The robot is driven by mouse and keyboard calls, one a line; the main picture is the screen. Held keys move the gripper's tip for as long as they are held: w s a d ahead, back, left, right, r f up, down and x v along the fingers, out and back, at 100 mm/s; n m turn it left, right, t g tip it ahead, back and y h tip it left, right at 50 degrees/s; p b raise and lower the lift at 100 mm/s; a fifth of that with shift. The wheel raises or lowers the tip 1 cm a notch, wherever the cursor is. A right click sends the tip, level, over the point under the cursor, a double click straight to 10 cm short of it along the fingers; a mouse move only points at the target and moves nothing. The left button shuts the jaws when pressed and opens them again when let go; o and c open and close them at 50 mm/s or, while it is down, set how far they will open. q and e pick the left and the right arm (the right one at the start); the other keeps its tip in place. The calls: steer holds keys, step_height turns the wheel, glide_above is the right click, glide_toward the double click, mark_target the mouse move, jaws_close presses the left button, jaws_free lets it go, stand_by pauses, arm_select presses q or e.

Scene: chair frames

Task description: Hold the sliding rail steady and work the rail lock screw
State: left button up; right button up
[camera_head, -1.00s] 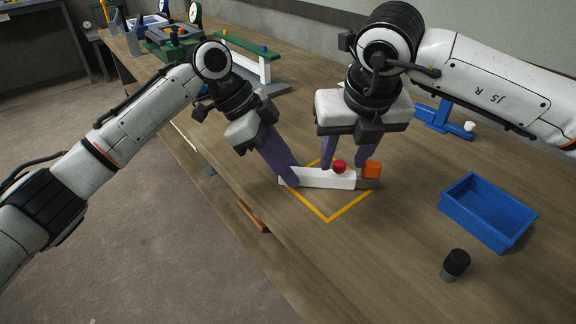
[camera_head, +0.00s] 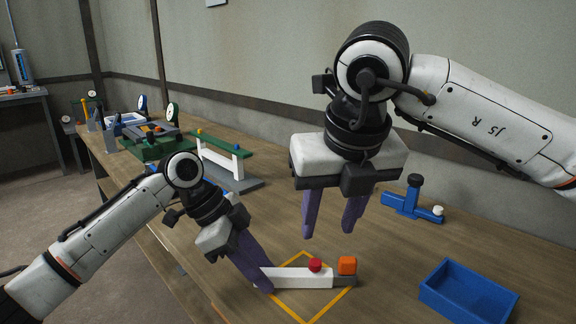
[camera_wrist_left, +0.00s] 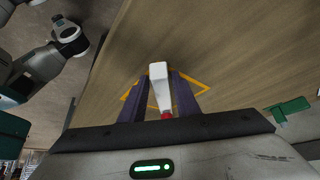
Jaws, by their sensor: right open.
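The sliding rail (camera_head: 290,278) is a white bar lying on the bench inside a yellow outlined square. The red lock screw (camera_head: 315,265) sits on top of it, and an orange block (camera_head: 347,265) stands at its right end over a grey part (camera_head: 345,281). My left gripper (camera_head: 262,282) has its purple fingers on either side of the rail's left end. In the left wrist view the fingers (camera_wrist_left: 161,85) close in on the white bar (camera_wrist_left: 158,80), with a bit of red (camera_wrist_left: 167,115) below. My right gripper (camera_head: 328,236) is open and empty, raised above the red screw.
A blue tray (camera_head: 468,292) stands at the lower right. A blue fixture (camera_head: 410,203) with a black knob and white tip lies behind, to the right. A green-topped white stand (camera_head: 222,155) and several fixtures line the bench farther left.

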arm_select(q)
steer(key=shift+o, duration=0.7)
steer(key=shift+w, duration=0.1)
steer(key=shift+d, duration=0.1)
steer(key=shift+r, duration=0.15)
steer(key=shift+a+r, duration=0.2)
steer(key=shift+r, duration=0.1)
steer(key=v, duration=1.1)
steer(key=shift+a, duration=0.1)
